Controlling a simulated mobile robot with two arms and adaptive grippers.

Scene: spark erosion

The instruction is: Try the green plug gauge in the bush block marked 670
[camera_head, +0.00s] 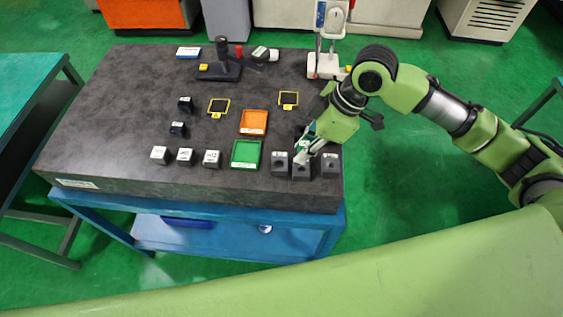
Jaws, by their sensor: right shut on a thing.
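My right gripper (306,151) comes in from the right and is over the front right of the dark stone table. It is shut on the green plug gauge (307,141), of which only a small part shows between the fingers. Below stand dark bush blocks in a row: a left one (279,164), a middle one (302,172) and a right one (330,164). The gripper is above the middle block. I cannot read which is marked 670, nor tell whether the gauge touches a block. My left gripper is not in view.
Left of the blocks lie a green tray (234,154) and an orange tray (254,132). Several small light-topped blocks (185,157) stand further left. A black stand (222,65) and a white instrument (325,66) are at the back. The table's left part is clear.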

